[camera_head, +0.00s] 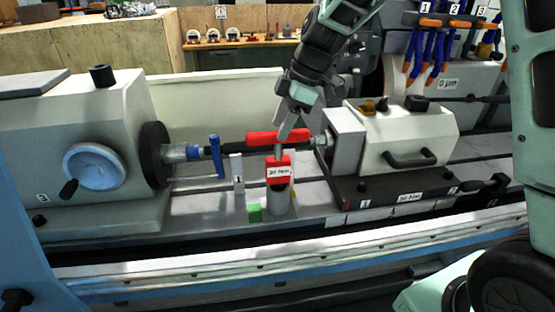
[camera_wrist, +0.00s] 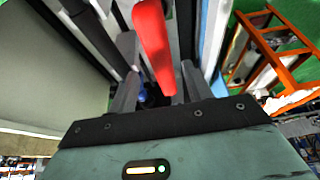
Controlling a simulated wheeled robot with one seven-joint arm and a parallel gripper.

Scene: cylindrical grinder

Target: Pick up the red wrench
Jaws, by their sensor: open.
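The red wrench (camera_head: 265,138) is a T-handled tool with a level red bar. Its stem goes down toward a holder (camera_head: 279,182) with a red label, in front of the workpiece between the two machine heads. My gripper (camera_head: 297,125) is above it, pointing down, with a finger overlapping the bar's right part in the head view. In the wrist view, the red bar (camera_wrist: 154,45) runs between my two spread fingers. I cannot tell whether either finger touches it. The lower stem is hidden in the holder.
A blue-handled tool (camera_head: 216,157) stands left, by the chuck (camera_head: 155,154). A white marker numbered 1 (camera_head: 238,175) stands beside the holder. The tailstock (camera_head: 395,140) is close on the right.

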